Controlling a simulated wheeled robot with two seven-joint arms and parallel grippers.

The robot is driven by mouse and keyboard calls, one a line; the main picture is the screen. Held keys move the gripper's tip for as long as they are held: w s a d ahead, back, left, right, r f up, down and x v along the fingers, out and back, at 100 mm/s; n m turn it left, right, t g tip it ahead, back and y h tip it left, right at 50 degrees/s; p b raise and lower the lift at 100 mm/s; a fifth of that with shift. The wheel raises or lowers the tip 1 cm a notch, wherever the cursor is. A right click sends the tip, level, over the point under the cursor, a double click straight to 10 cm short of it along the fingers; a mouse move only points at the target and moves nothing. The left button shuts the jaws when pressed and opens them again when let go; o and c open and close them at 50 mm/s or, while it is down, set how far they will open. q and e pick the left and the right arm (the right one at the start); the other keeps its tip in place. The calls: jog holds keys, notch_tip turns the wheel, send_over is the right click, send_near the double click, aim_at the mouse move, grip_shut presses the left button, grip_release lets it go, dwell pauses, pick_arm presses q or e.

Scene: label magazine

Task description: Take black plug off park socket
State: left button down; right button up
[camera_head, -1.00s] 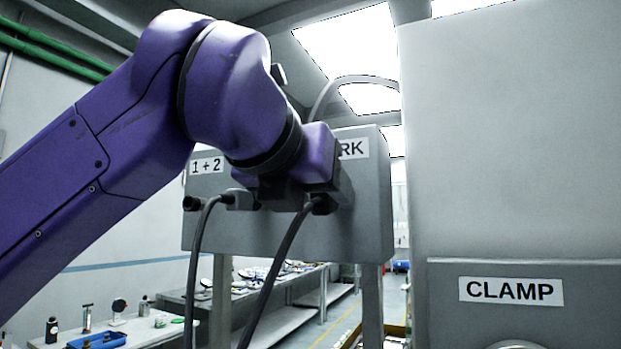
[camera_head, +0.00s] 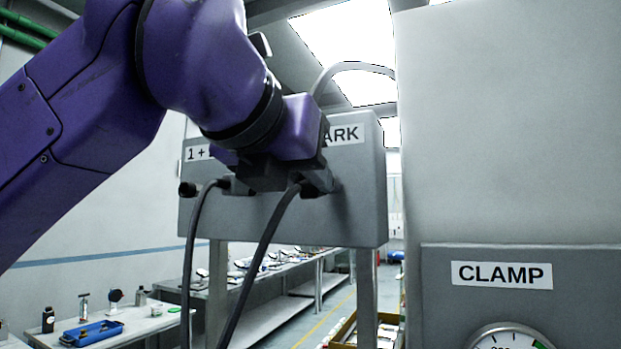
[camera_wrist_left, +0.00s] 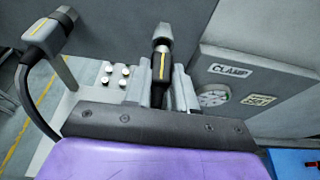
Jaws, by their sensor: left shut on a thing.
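My left gripper (camera_head: 316,180) is in front of the grey socket box (camera_head: 362,215), below the partly covered label ending in "ARK" (camera_head: 344,134). In the left wrist view its jaws (camera_wrist_left: 163,85) are shut on the black plug (camera_wrist_left: 162,65), which has a yellow stripe and a grey front end pointing at the box. The plug's dark cable (camera_head: 262,250) hangs down. The gripper and wrist hide the park socket, and I cannot tell whether the plug's front end still touches it. My right gripper is not in view.
A large grey cabinet with a CLAMP label (camera_head: 501,275) and a gauge (camera_head: 508,338) stands close on the right.

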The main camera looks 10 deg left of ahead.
pick_arm(q)
jog(key=shift+s+a+b, duration=0.15)
jog(key=shift+s, duration=0.55)
jog(key=shift+s+a+b, duration=0.1)
jog(key=shift+s+b, duration=0.05)
jog(key=shift+s, duration=0.55)
